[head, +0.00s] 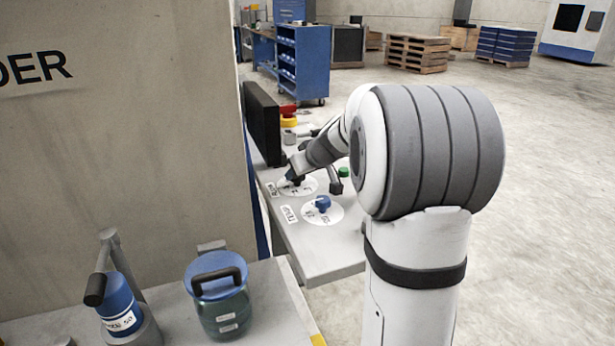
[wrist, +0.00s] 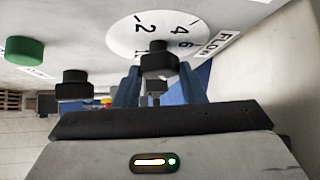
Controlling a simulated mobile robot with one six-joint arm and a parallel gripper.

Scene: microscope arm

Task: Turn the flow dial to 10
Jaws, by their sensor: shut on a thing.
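The flow dial is a round white plate (head: 310,186) with black numbers, on the grey console beside a FLOW label (head: 271,189). In the wrist view its plate (wrist: 125,38) shows 2, 4 and 6, with another number partly covered. A dark knob (wrist: 158,62) stands in front of the plate, between my blue-grey fingers. My gripper (head: 294,180) is at the dial from above and shut on the knob; it also shows in the wrist view (wrist: 158,85). The knob's pointer is hidden, so I cannot tell its setting.
A blue knob (head: 323,202) on a second white dial sits nearer, beside a TEMP label (head: 289,213). A green button (head: 343,172) is to the right. A black panel (head: 262,122) stands left of the dial. A red-and-yellow button (head: 288,115) is behind.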

